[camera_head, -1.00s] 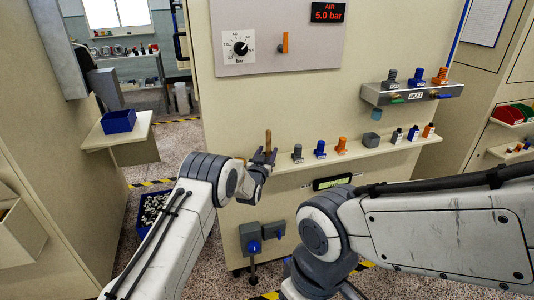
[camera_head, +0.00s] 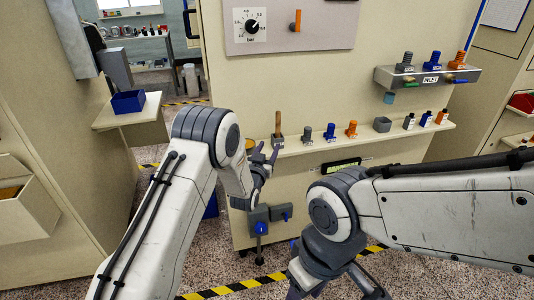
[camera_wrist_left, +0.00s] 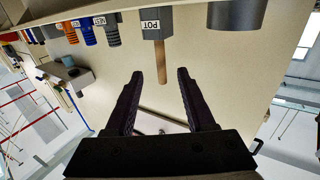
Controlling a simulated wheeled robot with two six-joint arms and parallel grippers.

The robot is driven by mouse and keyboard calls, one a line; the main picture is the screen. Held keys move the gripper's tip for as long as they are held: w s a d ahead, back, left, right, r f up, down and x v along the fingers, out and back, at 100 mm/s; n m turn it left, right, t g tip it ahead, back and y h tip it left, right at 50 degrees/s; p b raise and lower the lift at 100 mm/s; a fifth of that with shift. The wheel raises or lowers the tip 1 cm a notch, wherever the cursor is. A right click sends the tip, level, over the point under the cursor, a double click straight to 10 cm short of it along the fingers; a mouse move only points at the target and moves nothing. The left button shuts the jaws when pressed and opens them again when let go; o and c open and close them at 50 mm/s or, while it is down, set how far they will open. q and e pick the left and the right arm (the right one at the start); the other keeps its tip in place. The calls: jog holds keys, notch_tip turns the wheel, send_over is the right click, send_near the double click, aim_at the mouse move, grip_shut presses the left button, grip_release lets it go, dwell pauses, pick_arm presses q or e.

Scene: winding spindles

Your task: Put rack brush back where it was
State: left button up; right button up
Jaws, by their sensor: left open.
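The rack brush shows as an upright wooden handle (camera_head: 278,122) standing in a grey block holder (camera_head: 278,140) at the left end of the wall ledge. In the left wrist view the handle (camera_wrist_left: 161,65) sticks out of the holder, which is labelled POT (camera_wrist_left: 152,24); the brush's other end is hidden. My left gripper (camera_head: 264,157) is open, in front of and below the ledge. In the wrist view the handle shows in the gap between its fingertips (camera_wrist_left: 160,74), with neither finger touching it. My right gripper (camera_head: 332,286) is partly cut off at the bottom edge.
The ledge (camera_head: 360,139) also holds grey, blue and orange spindle-like pieces and a small grey cup (camera_head: 382,124). A yellow-topped cylinder (camera_head: 250,143) stands just left of the holder. A labelled metal shelf (camera_head: 425,77) is above right. A blue bin (camera_head: 128,101) sits at left.

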pick_arm(q)
jog(key=s+d+r+m+g, duration=0.15)
jog(key=s+d+g, duration=0.3)
jog(key=s, duration=0.45)
jog(key=s+d+r+m+g, duration=0.1)
jog(key=s+d+r+g, duration=0.3)
jog(key=s, duration=0.5)
jog(key=s+a+g+y, duration=0.1)
jog(key=s+a+g, duration=0.2)
jog(key=s, duration=0.7)
jog(key=s+a+r+m+g+y, duration=0.1)
jog(key=s+a+g, duration=0.2)
jog(key=s, duration=0.7)
jog(key=s+a+m+g+y+p, duration=0.1)
jog(key=s+a+g, duration=0.2)
jog(key=s, duration=0.7)
jog(key=shift+s+a+r, duration=0.15)
jog(key=shift+s+a, duration=0.2)
jog(key=shift+a, duration=0.05)
